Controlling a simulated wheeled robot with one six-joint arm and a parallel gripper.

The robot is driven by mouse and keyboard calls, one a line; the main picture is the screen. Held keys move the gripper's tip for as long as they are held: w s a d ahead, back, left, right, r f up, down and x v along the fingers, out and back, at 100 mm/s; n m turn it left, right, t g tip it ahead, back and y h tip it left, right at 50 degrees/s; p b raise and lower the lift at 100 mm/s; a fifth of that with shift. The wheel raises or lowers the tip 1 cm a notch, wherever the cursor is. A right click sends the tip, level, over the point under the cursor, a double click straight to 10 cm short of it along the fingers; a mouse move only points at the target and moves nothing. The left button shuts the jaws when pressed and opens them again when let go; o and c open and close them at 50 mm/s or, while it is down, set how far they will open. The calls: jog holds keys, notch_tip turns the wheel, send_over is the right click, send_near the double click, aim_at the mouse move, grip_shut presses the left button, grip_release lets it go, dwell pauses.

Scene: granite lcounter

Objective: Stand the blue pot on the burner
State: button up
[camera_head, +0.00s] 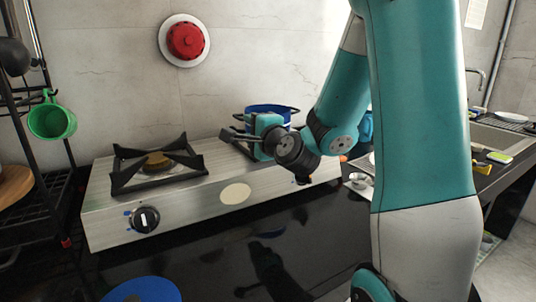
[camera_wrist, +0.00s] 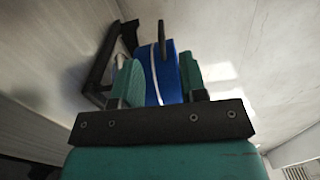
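The blue pot (camera_head: 268,108) with dark handles stands upright at the right burner of the steel stove, its lower part hidden by my gripper. Black grate bars (camera_head: 237,134) show beside it; I cannot tell how its base meets them. My gripper (camera_head: 262,132) is in front of the pot, close to it. In the wrist view, the teal fingers of my gripper (camera_wrist: 160,82) are apart, with the pot's blue side (camera_wrist: 168,82) showing between and beyond them. Contact cannot be made out. The left burner (camera_head: 157,161), with a black grate, is empty.
A green mug (camera_head: 52,120) hangs on a black rack at left. A blue round item (camera_head: 142,290) is at the near edge. The wall behind carries a red round fixture (camera_head: 186,41). The sink (camera_head: 490,138) is at right. The dark counter in front of the stove is mostly clear.

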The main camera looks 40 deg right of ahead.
jog(key=shift+s+f+b, duration=0.35)
jog(key=shift+s+b, duration=0.5)
jog(key=shift+b, duration=0.4)
jog(key=b+v, duration=0.1)
jog(key=b, duration=0.1)
jog(key=b+v, duration=0.4)
jog(key=shift+s+a+r+b, duration=0.1)
jog(key=shift+s+r+b, duration=0.05)
jog(key=shift+r+b, duration=0.25)
